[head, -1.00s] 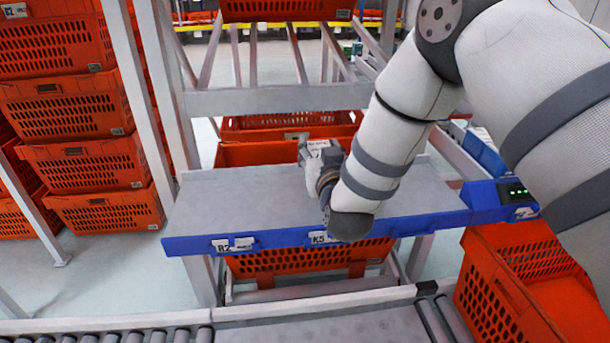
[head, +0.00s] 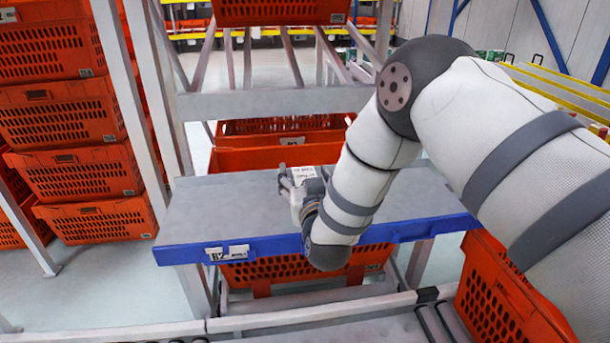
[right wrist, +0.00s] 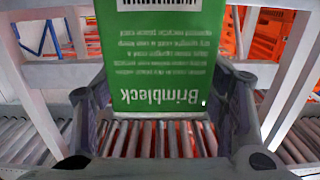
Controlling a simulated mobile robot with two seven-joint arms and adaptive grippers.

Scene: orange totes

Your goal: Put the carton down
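A green carton with white "Brimbleck" lettering, upside down in the picture, fills the top middle of the right wrist view; I point at the carton (right wrist: 165,70). The two fingers of my right gripper (right wrist: 163,88) lie along its left and right sides and appear closed on it. In the head view my right gripper (head: 298,182) is over the grey shelf top (head: 220,210) with the blue front edge. A small pale printed face shows at the fingers there; the rest of the carton is hidden. I cannot tell whether it touches the shelf. My left gripper is out of view.
The shelf top is bare left of the gripper. Orange totes stand behind (head: 250,158) and below (head: 255,270) the shelf, at the right front (head: 495,300), and stacked at the left (head: 60,112). Grey frame posts (head: 120,85) rise left of the shelf. Rollers (right wrist: 150,138) show beneath the carton in the wrist view.

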